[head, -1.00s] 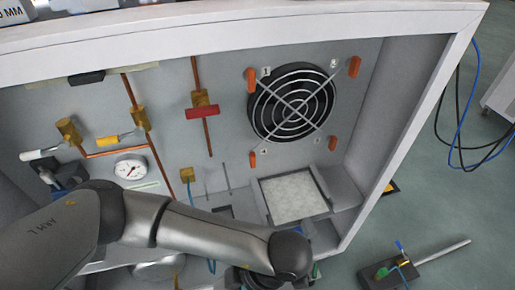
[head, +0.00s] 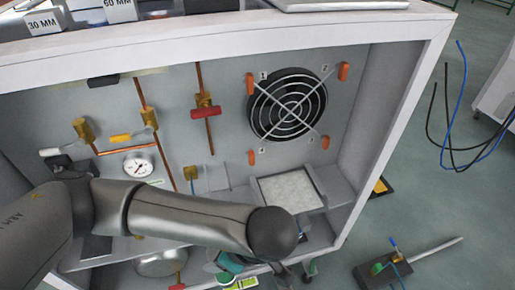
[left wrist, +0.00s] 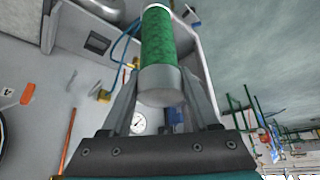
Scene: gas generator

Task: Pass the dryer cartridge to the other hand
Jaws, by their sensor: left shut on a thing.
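The dryer cartridge (left wrist: 158,40) is a green speckled cylinder with pale end caps. It shows in the left wrist view, between the two fingers of my left gripper (left wrist: 160,86). The gripper is shut on it near its grey end cap, and the green body points away from the palm. In the head view my left arm crosses the lower front of the cabinet, and its forearm hides most of the hand. I cannot make out the cartridge clearly there. My right gripper is in neither view.
The open cabinet holds a fan (head: 288,105), a gauge (head: 138,167), copper pipes with valves and a pale filter panel (head: 290,191). A black block with a rod (head: 385,277) lies on the floor at the lower right. Blue and black cables hang at the right.

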